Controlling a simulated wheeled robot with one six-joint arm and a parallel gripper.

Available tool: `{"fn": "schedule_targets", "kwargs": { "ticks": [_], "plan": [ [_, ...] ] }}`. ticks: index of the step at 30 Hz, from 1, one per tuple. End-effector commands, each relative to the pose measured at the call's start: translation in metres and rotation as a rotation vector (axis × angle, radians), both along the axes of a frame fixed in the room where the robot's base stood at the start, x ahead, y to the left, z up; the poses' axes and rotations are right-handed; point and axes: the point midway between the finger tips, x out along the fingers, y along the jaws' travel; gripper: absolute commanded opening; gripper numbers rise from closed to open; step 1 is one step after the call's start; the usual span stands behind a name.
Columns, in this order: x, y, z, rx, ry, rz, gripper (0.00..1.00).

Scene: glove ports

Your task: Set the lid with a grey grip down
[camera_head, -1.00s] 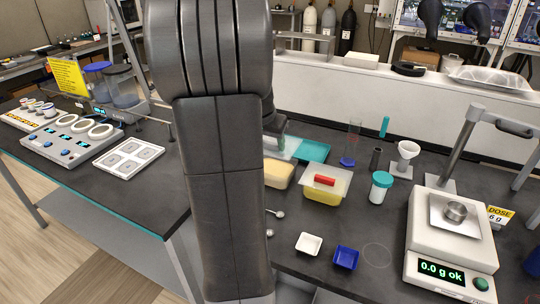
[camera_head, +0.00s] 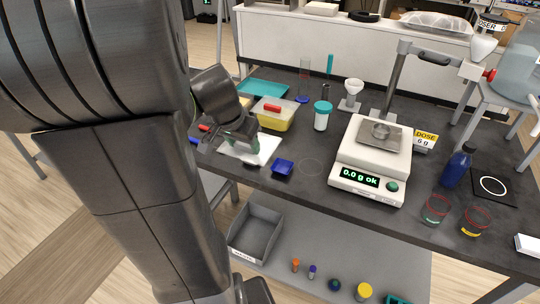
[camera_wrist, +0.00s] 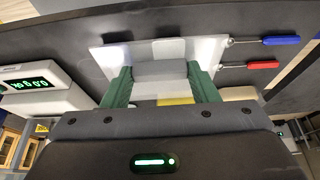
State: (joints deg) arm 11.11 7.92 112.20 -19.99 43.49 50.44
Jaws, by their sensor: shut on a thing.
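My gripper (camera_head: 240,143) is shut on the grey grip (camera_wrist: 160,70) of a pale, flat lid (camera_head: 262,150). In the wrist view the lid (camera_wrist: 112,58) spreads out beyond the two green fingers, with the grey grip between them. In the head view the lid is over the front part of the dark bench, left of the blue dish; I cannot tell whether it touches the bench. Another lid with a red grip (camera_head: 272,108) sits on a yellow-filled tub (camera_head: 273,121) just behind my gripper. My arm hides part of the bench on the left.
A blue dish (camera_head: 284,167) lies right of the held lid. A balance (camera_head: 370,160), a teal-capped jar (camera_head: 322,116) and a teal tray (camera_head: 263,88) stand around. Tools with blue (camera_wrist: 281,40) and red (camera_wrist: 262,64) handles lie near the lid.

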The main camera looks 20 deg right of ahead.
Motion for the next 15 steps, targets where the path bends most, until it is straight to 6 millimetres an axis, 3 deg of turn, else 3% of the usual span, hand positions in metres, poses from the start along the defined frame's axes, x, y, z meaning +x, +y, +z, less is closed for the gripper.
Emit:
{"fn": "schedule_targets", "kwargs": {
  "ticks": [5, 15],
  "plan": [
    [-0.001, -0.008, -0.008, 0.001, 0.003, -0.012, 0.32],
    [0.034, -0.050, -0.035, 0.002, 0.003, -0.013, 0.32]
  ]
}}
